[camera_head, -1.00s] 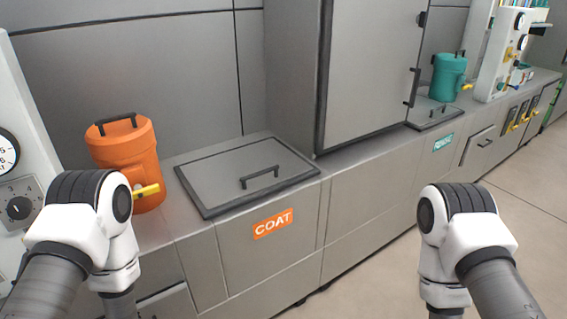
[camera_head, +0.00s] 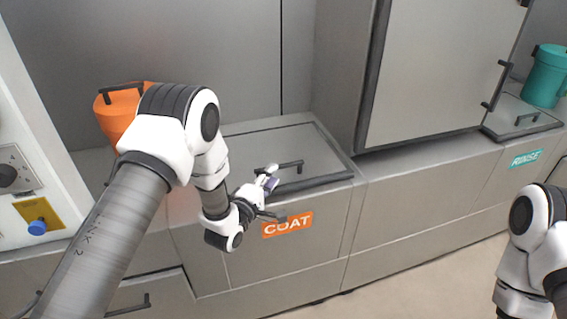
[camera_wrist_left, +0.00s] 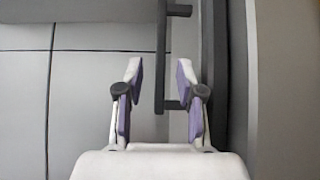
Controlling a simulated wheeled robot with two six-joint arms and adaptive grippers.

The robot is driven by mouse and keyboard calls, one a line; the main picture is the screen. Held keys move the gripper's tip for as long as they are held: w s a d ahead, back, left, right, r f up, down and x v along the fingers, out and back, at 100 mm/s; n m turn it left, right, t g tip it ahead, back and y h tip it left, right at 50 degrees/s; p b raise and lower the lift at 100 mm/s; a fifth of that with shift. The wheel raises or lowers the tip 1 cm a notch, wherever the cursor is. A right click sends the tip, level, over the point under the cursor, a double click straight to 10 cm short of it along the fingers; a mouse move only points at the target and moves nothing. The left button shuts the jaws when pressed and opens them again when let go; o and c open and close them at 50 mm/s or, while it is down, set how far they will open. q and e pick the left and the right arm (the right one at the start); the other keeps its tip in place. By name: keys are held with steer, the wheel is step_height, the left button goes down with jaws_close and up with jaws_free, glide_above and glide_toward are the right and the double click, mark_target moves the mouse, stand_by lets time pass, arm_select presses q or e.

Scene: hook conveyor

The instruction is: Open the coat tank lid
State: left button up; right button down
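The coat tank lid (camera_head: 270,145) is a flat grey panel with a dark edge, lying shut on the counter above the orange COAT label (camera_head: 287,224). Its black bar handle (camera_head: 292,164) stands near the front edge. My left gripper (camera_head: 270,180) is at the handle's left end, in front of it. In the left wrist view the open gripper (camera_wrist_left: 158,75) has purple-padded fingers on either side of the handle bar (camera_wrist_left: 161,60) in the picture. I cannot tell whether they touch it. My right gripper is out of view; only part of that arm shows at the right edge.
An orange container (camera_head: 118,108) stands left of the lid, partly behind my left arm. A tall grey cabinet (camera_head: 435,75) rises right of the lid. Beyond it are the rinse lid (camera_head: 520,118) and a teal container (camera_head: 545,75). A control panel (camera_head: 35,190) is at far left.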

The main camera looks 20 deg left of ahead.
mark_target(279, 165)
arm_select(q)
steer(key=w, duration=0.3)
steer(key=w+d, duration=0.1)
steer(key=w, duration=0.1)
steer(key=shift+w+f, duration=0.15)
steer(key=shift+f, duration=0.05)
steer(key=shift+r, duration=0.15)
steer(key=shift+c, duration=1)
jaws_close()
